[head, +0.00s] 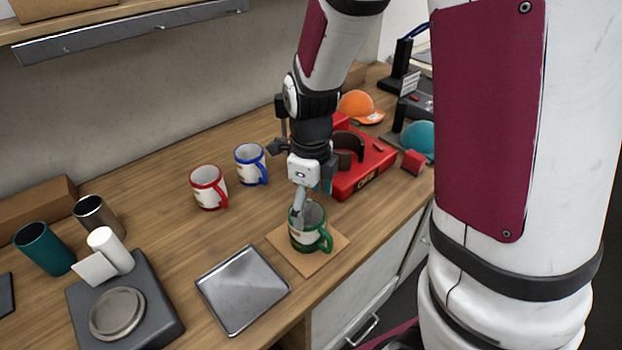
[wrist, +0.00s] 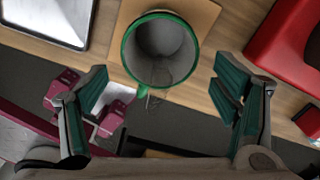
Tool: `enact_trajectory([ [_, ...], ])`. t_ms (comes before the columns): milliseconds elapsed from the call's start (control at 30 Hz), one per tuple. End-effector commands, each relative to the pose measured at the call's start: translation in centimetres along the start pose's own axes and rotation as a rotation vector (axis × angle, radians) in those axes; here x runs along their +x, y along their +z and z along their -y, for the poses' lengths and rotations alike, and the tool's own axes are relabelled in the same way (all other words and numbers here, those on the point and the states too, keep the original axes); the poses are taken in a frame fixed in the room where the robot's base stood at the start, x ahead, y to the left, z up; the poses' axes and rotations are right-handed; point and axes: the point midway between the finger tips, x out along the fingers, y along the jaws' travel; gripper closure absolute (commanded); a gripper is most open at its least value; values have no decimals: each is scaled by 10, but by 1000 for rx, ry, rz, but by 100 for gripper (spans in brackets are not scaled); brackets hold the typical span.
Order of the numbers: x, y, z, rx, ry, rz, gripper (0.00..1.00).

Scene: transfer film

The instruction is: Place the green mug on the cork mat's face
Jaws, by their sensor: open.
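The green mug (head: 311,240), white with a green rim, base and handle, appears upright on the square tan cork mat (head: 335,243). Its handle points to the front right. In the wrist view, the mug (wrist: 160,50) shows from above with its mouth open, and a strip of the mat (wrist: 207,14) shows beyond it. My gripper (wrist: 163,92) is open, with its green-padded fingers apart on either side of the mug and clear of its wall. In the head view, my gripper (head: 301,205) is just above the mug, and one finger overlaps its rim.
A metal tray (head: 243,288) lies left of the mat. A red-rimmed mug (head: 207,187) and a blue-rimmed mug (head: 250,164) stand behind. A red case (head: 365,178) is close on the right. The counter's front edge is near the mat.

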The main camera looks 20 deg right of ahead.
Motion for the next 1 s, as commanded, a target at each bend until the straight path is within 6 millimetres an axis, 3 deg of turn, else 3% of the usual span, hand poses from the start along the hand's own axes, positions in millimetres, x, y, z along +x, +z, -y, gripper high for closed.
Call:
enact_trajectory([
  [100,-28,1,0,-2,-4,5,19],
  [300,-62,0,0,0,-3,3,19],
  [567,-83,-1,-1,-31,-4,7,19],
  [767,-113,-13,-12,-355,-44,66,19],
  [1000,-158,-40,-37,-986,-178,115,19],
])
